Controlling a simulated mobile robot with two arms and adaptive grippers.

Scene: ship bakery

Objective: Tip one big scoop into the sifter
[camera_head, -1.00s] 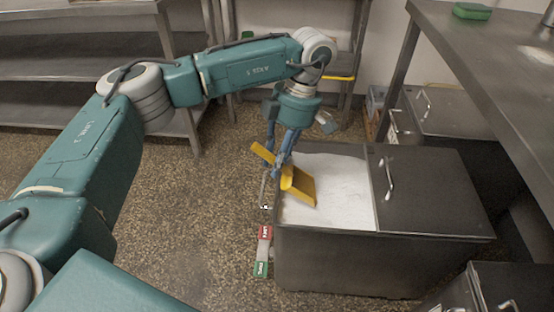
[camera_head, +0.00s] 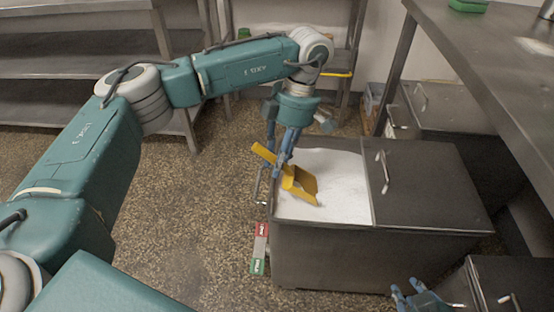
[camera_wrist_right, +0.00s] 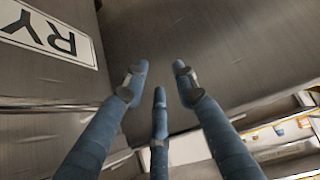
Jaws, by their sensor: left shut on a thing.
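A yellow scoop (camera_head: 304,183) is held by its handle in my left gripper (camera_head: 283,162), which is shut on it. The scoop is over the left part of an open metal bin (camera_head: 340,262), with its front end at or just above the white powder (camera_head: 343,185). Whether powder lies in the scoop is hard to tell. My right gripper (camera_head: 415,294) shows at the lower right edge of the head view. In the right wrist view its fingers (camera_wrist_right: 160,85) are spread, with nothing between them. No sifter can be made out.
A lid with a handle (camera_head: 422,185) covers the bin's right half. A steel table (camera_head: 490,60) with a green block (camera_head: 468,5) stands at the right. Another bin (camera_head: 500,290) is near my right gripper.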

